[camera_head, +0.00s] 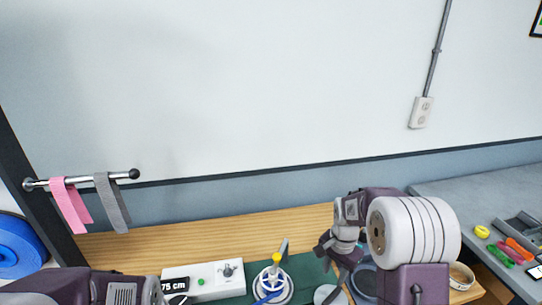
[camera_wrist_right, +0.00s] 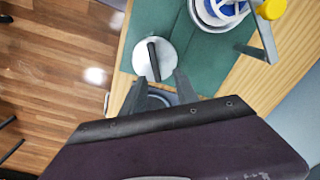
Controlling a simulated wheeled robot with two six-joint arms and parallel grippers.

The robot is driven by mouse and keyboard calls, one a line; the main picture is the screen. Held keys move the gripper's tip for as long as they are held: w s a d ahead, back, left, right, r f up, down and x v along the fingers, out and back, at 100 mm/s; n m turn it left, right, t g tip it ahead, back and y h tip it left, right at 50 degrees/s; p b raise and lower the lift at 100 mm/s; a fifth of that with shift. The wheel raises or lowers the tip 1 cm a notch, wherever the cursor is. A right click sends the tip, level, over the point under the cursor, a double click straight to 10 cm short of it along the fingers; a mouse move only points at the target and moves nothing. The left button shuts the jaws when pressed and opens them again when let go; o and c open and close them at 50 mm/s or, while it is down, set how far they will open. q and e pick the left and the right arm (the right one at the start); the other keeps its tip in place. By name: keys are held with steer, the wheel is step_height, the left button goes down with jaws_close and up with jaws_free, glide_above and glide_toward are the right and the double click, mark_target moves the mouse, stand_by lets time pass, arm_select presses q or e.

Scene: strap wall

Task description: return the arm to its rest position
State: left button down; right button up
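My right arm comes in at the right of the head view, over the wooden bench (camera_head: 120,243). My right gripper (camera_head: 334,268) points down over the green mat (camera_head: 312,271). In the right wrist view its two fingers (camera_wrist_right: 159,84) stand apart with nothing visibly held between them. A round white disc with a black handle (camera_wrist_right: 142,64) lies on the mat just beyond the fingertips.
A white wheel-like device with a yellow knob (camera_head: 276,259) stands left of my right gripper. A white box with a "75 cm" display (camera_head: 205,279) is farther left. Pink (camera_head: 70,205) and grey straps (camera_head: 111,203) hang on a rail. A grey side table (camera_head: 450,195) holds tools.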

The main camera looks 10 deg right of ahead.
steer(key=s+a+n, duration=0.3)
steer(key=s+n, duration=0.2)
steer(key=s, duration=0.2)
steer(key=s+a+n, duration=0.3)
steer(key=s+n, duration=0.2)
steer(key=s, duration=0.1)
steer(key=shift+s+a+t, duration=0.35)
steer(key=shift+t, duration=0.05)
steer(key=shift+r, duration=0.1)
